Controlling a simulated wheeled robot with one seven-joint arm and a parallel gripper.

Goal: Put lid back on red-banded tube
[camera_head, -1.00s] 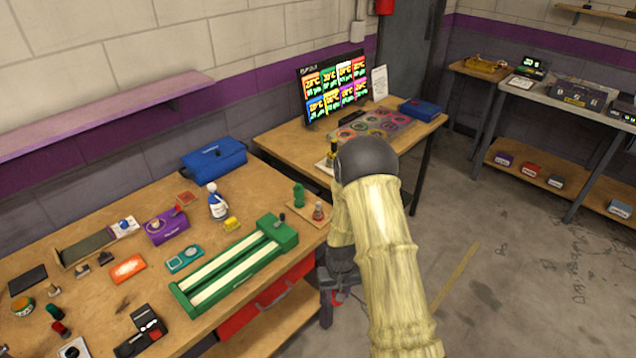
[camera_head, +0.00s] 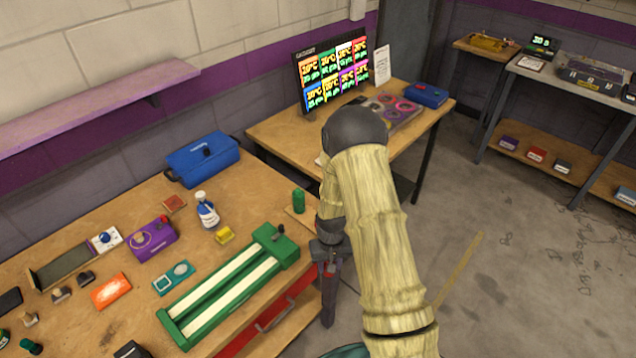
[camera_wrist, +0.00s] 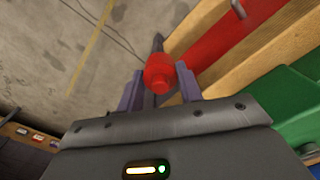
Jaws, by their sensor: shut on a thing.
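My gripper (camera_wrist: 160,92) is shut on a small red piece, seemingly the red lid (camera_wrist: 160,73), with a narrower knob at one end. In the head view my gripper (camera_head: 328,262) hangs just past the right end of the workbench, beside a red front below the top. A green upright piece (camera_head: 298,200) stands on a small wooden board (camera_head: 296,215) at the bench's right end. The red-banded tube cannot be made out; my arm and gripper cover the spot beside the green piece.
A green slotted track (camera_head: 232,285) lies along the bench's front edge, close to my gripper. A second table with a screen (camera_head: 331,75) is at the back.

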